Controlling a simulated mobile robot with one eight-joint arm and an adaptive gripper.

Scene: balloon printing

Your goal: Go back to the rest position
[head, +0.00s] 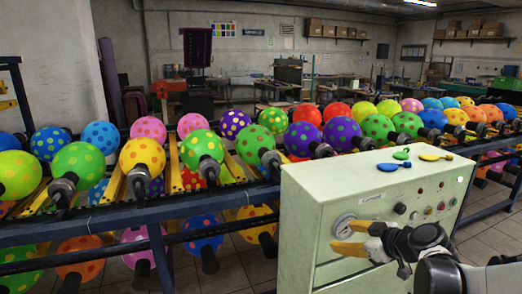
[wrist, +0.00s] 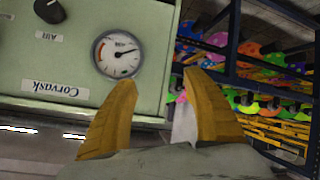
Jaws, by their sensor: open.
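My gripper (head: 352,238) is at the front face of the pale green control cabinet (head: 300,225), near its round gauge (head: 344,225), in the head view. Its two yellow fingers are apart, with nothing seen between them. In the wrist view my gripper (wrist: 158,85) shows the spread fingers pointing up, with the gauge (wrist: 118,54) just beyond the left fingertip. I cannot tell whether a fingertip touches the cabinet. My arm comes in from the lower right of the head view.
Deflated blue, green and yellow balloons (head: 394,166) lie on the cabinet top. A conveyor rack (head: 100,222) with many dotted balloons runs behind and left of the cabinet. Tiled floor (head: 490,245) is open at the right. Workbenches and shelves stand at the back.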

